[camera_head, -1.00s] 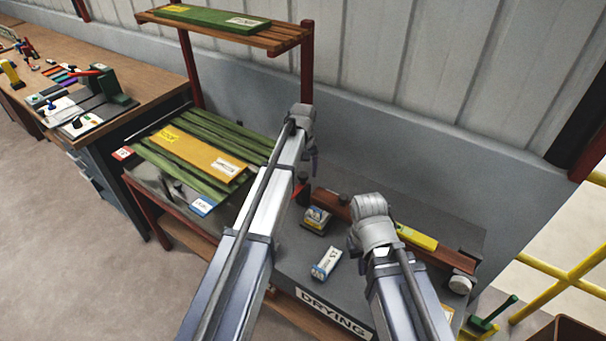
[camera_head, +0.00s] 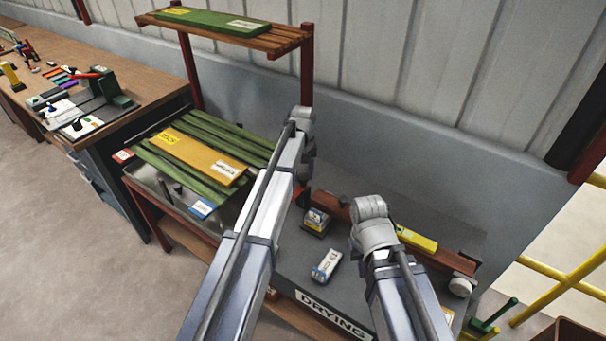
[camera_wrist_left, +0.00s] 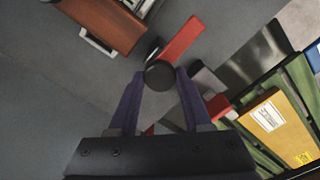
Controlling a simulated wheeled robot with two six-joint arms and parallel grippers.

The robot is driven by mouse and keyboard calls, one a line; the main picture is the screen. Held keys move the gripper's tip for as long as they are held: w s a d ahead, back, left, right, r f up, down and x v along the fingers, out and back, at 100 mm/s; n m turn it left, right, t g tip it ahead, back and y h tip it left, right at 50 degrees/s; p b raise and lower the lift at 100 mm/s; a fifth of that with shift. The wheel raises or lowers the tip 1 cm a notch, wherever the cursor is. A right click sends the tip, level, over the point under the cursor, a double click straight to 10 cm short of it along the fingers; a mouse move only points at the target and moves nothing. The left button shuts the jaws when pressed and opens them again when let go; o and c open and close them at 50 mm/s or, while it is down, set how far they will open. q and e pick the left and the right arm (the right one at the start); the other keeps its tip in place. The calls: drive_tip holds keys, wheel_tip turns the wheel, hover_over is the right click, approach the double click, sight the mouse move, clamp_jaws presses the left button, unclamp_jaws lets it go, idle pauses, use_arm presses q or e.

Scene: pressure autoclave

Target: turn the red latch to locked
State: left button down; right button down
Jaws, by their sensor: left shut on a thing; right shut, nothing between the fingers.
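In the left wrist view, the purple fingers of my left gripper (camera_wrist_left: 159,88) are closed around a round black knob (camera_wrist_left: 161,74). A flat red bar of the latch (camera_wrist_left: 182,40) shows beyond the knob, slanting up and right. A small part of red also shows between the fingers, below the knob. In the head view, a bit of red (camera_head: 306,195) shows beside my left arm; the gripper itself is hidden behind that arm. My right arm's wrist end shows over the grey bench top, but its gripper is not visible.
The grey bench top (camera_head: 345,290) carries a small labelled box (camera_head: 316,221), a white-blue box (camera_head: 326,265) and a brown beam with a yellow block (camera_head: 417,239). Left of my left arm lie green slats with an orange board (camera_head: 200,155). A wooden shelf (camera_head: 290,38) stands above.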

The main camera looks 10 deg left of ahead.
idle(0.9)
use_arm(q)
drive_tip(key=n, duration=0.4)
drive_tip(key=shift+n, duration=0.4)
drive_tip(key=n, duration=0.4)
drive_tip(key=shift+n, duration=0.3)
drive_tip(key=n, duration=0.4)
drive_tip(key=shift+n, duration=2.2)
drive_tip(key=shift+c, duration=1.7)
unclamp_jaws()
drive_tip(key=shift+r, duration=0.1)
